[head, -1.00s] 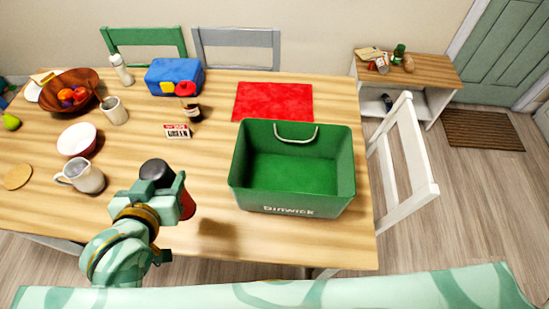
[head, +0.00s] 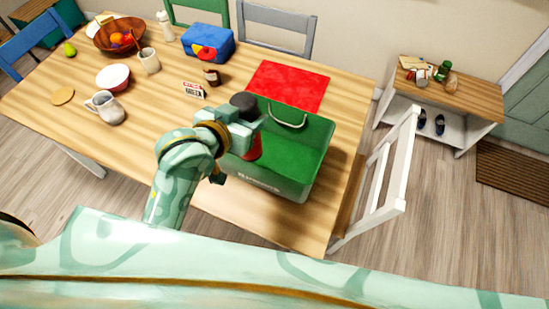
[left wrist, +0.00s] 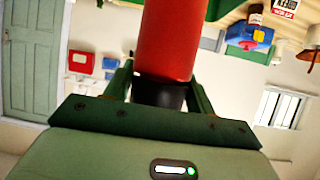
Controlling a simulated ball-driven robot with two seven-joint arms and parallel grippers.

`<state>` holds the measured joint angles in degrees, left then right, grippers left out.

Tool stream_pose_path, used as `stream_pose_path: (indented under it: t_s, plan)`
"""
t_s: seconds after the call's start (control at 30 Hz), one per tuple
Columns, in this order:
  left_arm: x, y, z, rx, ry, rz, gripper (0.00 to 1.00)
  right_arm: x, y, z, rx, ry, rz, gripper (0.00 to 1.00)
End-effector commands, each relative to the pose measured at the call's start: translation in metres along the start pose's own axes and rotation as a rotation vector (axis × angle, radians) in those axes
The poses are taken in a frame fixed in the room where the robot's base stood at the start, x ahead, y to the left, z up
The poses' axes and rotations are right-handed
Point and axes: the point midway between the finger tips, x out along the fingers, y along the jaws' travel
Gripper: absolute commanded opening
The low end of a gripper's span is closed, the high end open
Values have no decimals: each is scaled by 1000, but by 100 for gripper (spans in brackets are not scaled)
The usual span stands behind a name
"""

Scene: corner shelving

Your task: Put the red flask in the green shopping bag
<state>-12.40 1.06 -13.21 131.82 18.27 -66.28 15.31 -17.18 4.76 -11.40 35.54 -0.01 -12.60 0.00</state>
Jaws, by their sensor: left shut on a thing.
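My left gripper (head: 246,127) is shut on the red flask (head: 254,148), which stands roughly upright with its black top (head: 243,99) above the fingers. In the head view the flask overlaps the left part of the green shopping bag (head: 290,182); I cannot tell how high it is above the bag's rim. The bag stands open on the table with its pale handle (head: 287,121) at the far side. In the left wrist view the red flask body (left wrist: 168,40) and a black end (left wrist: 158,95) show between the fingers. My right gripper is not in view.
A red mat (head: 288,86) lies behind the bag. A small box (head: 194,90), a dark bottle (head: 211,76), a blue lunch box (head: 208,42) and a pitcher (head: 106,107) stand to the left. A white chair (head: 385,185) is close on the right.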

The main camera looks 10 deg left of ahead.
Motion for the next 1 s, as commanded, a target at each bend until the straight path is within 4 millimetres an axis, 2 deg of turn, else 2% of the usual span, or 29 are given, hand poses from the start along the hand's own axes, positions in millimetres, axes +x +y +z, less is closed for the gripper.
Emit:
stream_pose_path:
  t_s: [0.03, 0.2, 0.3, 0.4, 0.57, 0.8, 1.0]
  plan:
    - [9, 9, -11, 30, 5, 42, 1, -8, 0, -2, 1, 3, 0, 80]
    - [60, 38, -2, 121, 0, 202, 1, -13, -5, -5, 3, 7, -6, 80]
    - [83, 40, 6, 154, 1, 260, 1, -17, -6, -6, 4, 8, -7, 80]
    - [101, 33, 14, 167, 3, 289, 1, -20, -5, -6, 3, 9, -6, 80]
    - [117, 22, 24, 170, 4, 305, 1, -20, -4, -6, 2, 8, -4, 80]
    - [142, 21, 67, 166, 3, 308, 1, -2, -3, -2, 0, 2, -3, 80]
    - [150, 21, 82, 168, 5, 307, 1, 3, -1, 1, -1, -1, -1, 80]
